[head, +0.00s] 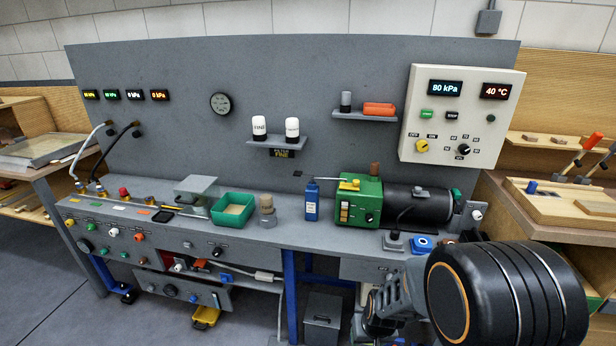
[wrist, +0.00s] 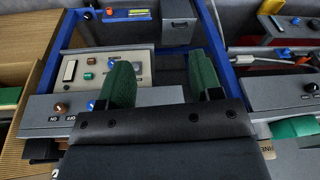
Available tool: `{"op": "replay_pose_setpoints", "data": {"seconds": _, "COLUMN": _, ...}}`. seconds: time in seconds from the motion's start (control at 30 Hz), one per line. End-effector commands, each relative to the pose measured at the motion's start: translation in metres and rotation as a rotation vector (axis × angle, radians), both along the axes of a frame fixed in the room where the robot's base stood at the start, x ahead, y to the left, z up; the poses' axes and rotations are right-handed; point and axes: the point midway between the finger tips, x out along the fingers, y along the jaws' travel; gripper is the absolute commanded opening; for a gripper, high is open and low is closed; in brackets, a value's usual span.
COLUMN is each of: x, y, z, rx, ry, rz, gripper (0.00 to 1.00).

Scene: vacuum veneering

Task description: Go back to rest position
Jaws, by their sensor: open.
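My gripper (wrist: 160,86) shows in the wrist view with its two green-padded fingers apart and nothing between them. It is in front of a bench panel with a light control plate (wrist: 102,70) and a dark grey gap beside it. In the head view my arm is at the lower right, in front of the bench, and its large black joint hides part of the bench's right end. The gripper's fingers cannot be made out in the head view.
The grey bench (head: 290,232) carries a green pump (head: 358,202), a blue bottle (head: 312,200) and a green tray (head: 233,209). A control box (head: 462,115) hangs on the back panel. A wooden bench (head: 550,212) stands at the right. The floor at the left front is clear.

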Motion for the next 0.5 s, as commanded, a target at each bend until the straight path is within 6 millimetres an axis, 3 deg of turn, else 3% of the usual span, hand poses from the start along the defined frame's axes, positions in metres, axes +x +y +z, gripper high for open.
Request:
{"op": "replay_pose_setpoints", "data": {"seconds": 0.03, "x": -0.010, "y": 0.001, "z": 0.046, "rx": 0.010, "ry": 0.036, "rz": 0.000, "gripper": 0.59}}
{"op": "replay_pose_setpoints", "data": {"seconds": 0.2, "x": -0.052, "y": -0.003, "z": 0.145, "rx": -0.006, "ry": 0.133, "rz": -0.006, "gripper": 0.59}}
{"op": "replay_pose_setpoints", "data": {"seconds": 0.3, "x": -0.068, "y": -0.008, "z": 0.191, "rx": -0.028, "ry": 0.117, "rz": -0.003, "gripper": 0.59}}
{"op": "replay_pose_setpoints", "data": {"seconds": 0.5, "x": -0.074, "y": -0.012, "z": 0.256, "rx": -0.048, "ry": -0.031, "rz": 0.004, "gripper": 0.59}}
